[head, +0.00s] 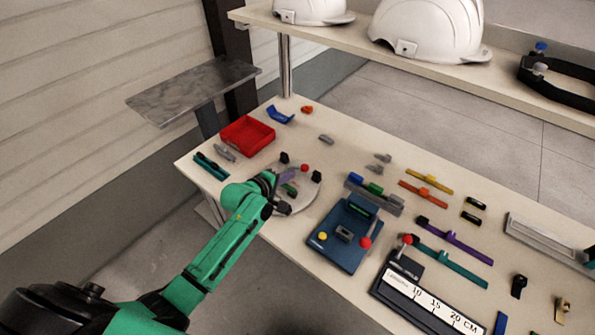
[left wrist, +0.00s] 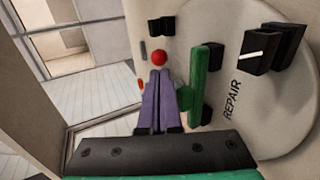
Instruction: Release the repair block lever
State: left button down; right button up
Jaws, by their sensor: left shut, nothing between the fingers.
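The repair block is a round, light grey disc (head: 308,196) on the table, and it also fills the right of the left wrist view (left wrist: 275,120) with the word REPAIR on it. It bears black blocks (left wrist: 258,50), a green bar (left wrist: 205,82) and a lever with a red ball knob (head: 304,168). In the left wrist view the knob (left wrist: 159,57) shows just beyond my fingertips. My left gripper (head: 296,171) has its purple fingers (left wrist: 158,73) together and empty, beside the green bar. Whether they touch the knob I cannot tell. The lever's shaft is mostly hidden. My right gripper is out of view.
A red tray (head: 247,136) lies behind left of the disc. A blue fixture (head: 335,250) with a red knob stands to its right, and a grey rack (head: 375,199) behind that. Coloured bars lie further right. A shelf with white helmets (head: 428,32) runs above the back.

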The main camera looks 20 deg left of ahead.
aim_at(303, 169)
pick_arm(q)
jog(key=x, duration=0.5)
dwell(0.3)
